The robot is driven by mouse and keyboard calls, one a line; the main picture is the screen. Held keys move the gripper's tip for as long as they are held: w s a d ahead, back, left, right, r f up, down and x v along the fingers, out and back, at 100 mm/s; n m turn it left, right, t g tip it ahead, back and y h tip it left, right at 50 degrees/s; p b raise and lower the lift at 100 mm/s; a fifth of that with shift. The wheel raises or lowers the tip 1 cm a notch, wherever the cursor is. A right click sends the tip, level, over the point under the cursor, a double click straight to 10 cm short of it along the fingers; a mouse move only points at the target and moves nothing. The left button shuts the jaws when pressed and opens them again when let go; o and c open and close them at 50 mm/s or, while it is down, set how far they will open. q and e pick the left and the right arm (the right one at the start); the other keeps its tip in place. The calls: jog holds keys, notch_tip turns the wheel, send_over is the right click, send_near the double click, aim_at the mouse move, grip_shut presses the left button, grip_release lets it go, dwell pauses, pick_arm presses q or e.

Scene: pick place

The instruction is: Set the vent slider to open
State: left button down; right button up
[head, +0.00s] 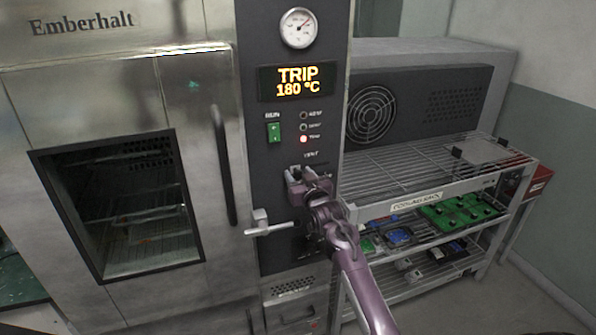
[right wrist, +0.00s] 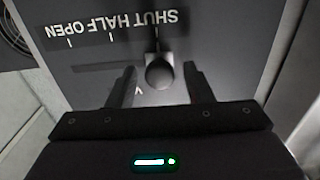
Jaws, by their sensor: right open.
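The vent slider is a dark round knob (right wrist: 160,72) in the right wrist view, where its scale reads upside down. It stands at the SHUT mark, and its slot (right wrist: 95,67) runs left past HALF towards OPEN. My right gripper (right wrist: 160,85) is open, with one finger on each side of the knob and a visible gap on both sides. In the head view my right gripper (head: 305,178) is at the control panel (head: 280,130), just below the VENT label, and hides the slider. My left gripper is not in view.
The panel shows TRIP 180 °C on its display (head: 295,82), with a red lamp lit and a green switch (head: 274,131). A pale lever (head: 262,225) sticks out left below my gripper. The oven door (head: 110,130) is closed. A cooling rack (head: 415,205) with boards stands right.

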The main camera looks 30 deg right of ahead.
jog(key=shift+w+d, duration=0.15)
jog(key=shift+w, duration=0.4)
